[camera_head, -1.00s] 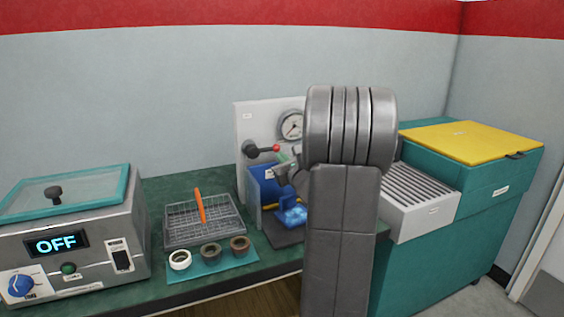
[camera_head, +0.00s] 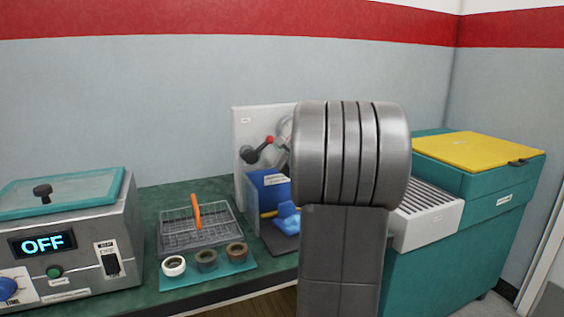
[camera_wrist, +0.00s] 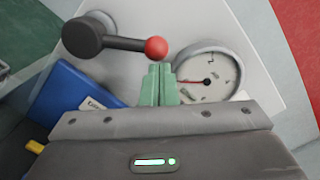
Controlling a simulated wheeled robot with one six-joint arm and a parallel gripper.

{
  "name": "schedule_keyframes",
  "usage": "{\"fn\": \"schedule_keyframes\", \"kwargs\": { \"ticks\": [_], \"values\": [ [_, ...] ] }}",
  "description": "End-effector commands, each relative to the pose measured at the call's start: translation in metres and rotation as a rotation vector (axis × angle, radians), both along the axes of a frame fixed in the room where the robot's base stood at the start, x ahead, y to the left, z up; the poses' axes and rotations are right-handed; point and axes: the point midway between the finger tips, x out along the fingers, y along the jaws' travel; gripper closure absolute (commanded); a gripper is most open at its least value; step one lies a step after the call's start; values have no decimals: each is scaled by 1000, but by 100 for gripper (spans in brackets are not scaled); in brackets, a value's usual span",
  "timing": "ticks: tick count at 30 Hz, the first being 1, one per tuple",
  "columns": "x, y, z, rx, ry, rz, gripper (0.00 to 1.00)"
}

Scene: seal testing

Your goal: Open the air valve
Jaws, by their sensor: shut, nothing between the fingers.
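The air valve is a dark grey knob with a lever (camera_head: 258,148) ending in a red ball, mounted on a pale upright panel (camera_head: 241,123). In the wrist view the lever (camera_wrist: 120,43) runs sideways from the knob on the left to the red ball (camera_wrist: 156,48). My gripper (camera_wrist: 158,70) has green fingers, closed together and empty, with their tips just below the red ball; I cannot tell whether they touch it. A round gauge (camera_wrist: 209,73) with a red needle is right of the fingers. In the head view my arm hides the gripper and most of the gauge.
A blue box (camera_head: 266,188) stands below the valve, with a blue item (camera_head: 287,219) in front. A wire basket (camera_head: 200,228) with an orange handle and several rings are to the left. A machine reading OFF (camera_head: 75,243) is far left; a teal cabinet (camera_head: 430,265) is right.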

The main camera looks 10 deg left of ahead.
Motion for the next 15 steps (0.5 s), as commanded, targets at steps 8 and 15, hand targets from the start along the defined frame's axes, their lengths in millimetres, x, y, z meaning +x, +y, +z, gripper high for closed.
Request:
{"fn": "schedule_keyframes", "kwargs": {
  "ticks": [8,15],
  "values": [
    [-7,10,19,-216,-150,2,100],
    [-14,21,34,-404,-278,3,100]
  ]
}}
